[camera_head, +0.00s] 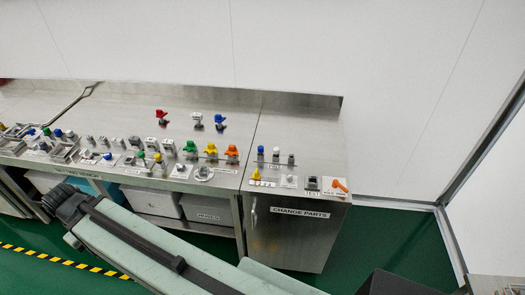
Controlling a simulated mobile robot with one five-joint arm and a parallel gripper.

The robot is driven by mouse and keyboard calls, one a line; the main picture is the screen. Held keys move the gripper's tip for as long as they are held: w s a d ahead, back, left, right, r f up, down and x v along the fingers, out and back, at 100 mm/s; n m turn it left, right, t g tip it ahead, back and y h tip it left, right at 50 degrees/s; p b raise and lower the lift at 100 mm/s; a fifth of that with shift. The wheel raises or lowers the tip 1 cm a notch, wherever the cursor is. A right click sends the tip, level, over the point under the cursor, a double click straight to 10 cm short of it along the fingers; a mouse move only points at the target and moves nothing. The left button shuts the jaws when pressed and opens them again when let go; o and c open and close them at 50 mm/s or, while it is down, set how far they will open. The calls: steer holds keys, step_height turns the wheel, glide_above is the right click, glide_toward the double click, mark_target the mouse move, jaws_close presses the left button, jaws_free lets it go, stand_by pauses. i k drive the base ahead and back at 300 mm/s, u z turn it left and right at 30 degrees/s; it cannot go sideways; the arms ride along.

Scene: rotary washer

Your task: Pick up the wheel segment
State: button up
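I cannot single out a wheel segment among the many small parts on the steel workbench (100,105); they are too small to tell apart. Near the front stand green, yellow and orange knob-like parts (210,150) in a row. Red, white and blue ones (190,118) stand farther back. My arm reaches across the foreground from lower right to left. Its dark end, my gripper (70,205), is in front of the bench's lower left part, apart from the parts on top. Its fingers cannot be made out.
A steel cabinet labelled CHANGE PARTS (290,240) closes the bench's right end, with small blue, white and orange parts on top. Grey bins (205,212) sit under the bench. White walls stand behind and right. Green floor (395,245) is open at right; yellow-black tape (60,262) crosses lower left.

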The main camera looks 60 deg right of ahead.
mark_target(232, 151)
steer(key=z, duration=0.2)
steer(key=i, duration=1)
steer(key=u, duration=0.05)
